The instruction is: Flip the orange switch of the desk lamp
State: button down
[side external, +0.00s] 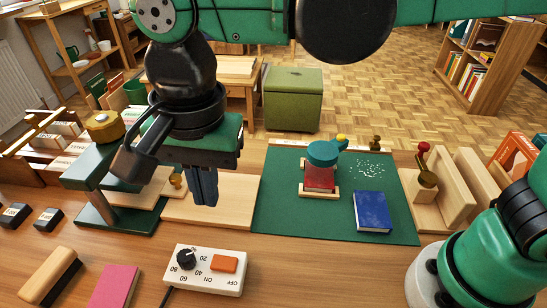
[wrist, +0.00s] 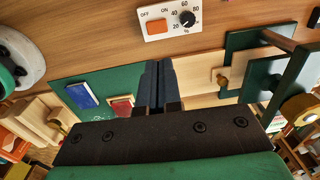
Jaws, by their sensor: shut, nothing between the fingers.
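The white switch box (side external: 206,270) lies near the front edge of the wooden table. Its orange rocker switch (side external: 224,264) sits beside a black dial (side external: 186,259), with OFF and ON printed near the switch. In the wrist view the box (wrist: 171,32) is at the top, with the orange switch (wrist: 157,26) on its left. My gripper (side external: 207,202) is shut and empty, fingers pointing down over the wooden board, behind the box and apart from it. The closed fingers also show in the wrist view (wrist: 158,65). No lamp head is clearly visible.
A green mat (side external: 270,215) bears a blue book (side external: 371,211) and a red-and-teal piece (side external: 320,176). A dark green press (side external: 95,215) stands left of my gripper. A pink notebook (side external: 113,287) and a brush (side external: 50,275) lie front left. Bare table surrounds the box's right side.

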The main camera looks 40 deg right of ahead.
aim_at(227, 263)
jog(key=shift+w+a, duration=0.1)
dwell(0.4)
jog(key=f, duration=1.4)
jog(key=shift+w+a, duration=0.3)
jog(key=shift+f, duration=0.15)
jog(key=shift+s+d+r, duration=0.2)
jog(key=shift+s+d, duration=0.3)
jog(key=shift+s, duration=0.05)
